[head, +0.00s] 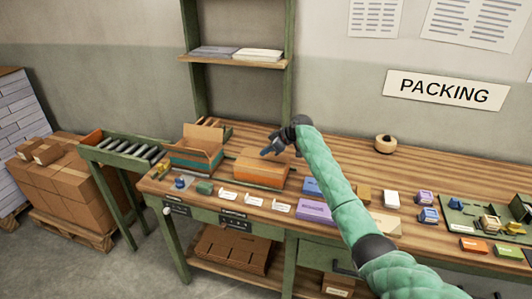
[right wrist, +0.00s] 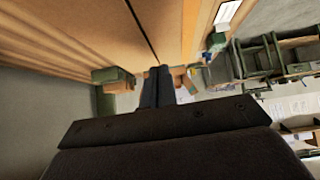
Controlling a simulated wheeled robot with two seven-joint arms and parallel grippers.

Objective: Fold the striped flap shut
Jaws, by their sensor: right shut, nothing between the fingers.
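A closed-looking cardboard box (head: 262,168) with an orange front stands on the wooden table. An open box (head: 196,152) with teal and orange sides and raised flaps stands to its left. I cannot make out stripes on any flap. My right gripper (head: 266,152) is shut and empty, at the upper edge of the closed-looking box; I cannot tell whether it touches. In the right wrist view, the shut fingers (right wrist: 158,72) show in front of a brown surface (right wrist: 100,22) with a dark seam. My left gripper is not in view.
A roller conveyor (head: 128,150) adjoins the table's left end. White cards (head: 254,200), a purple box (head: 315,211) and several small items line the front. A tape roll (head: 385,144) sits at the back. My right arm crosses the table's middle.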

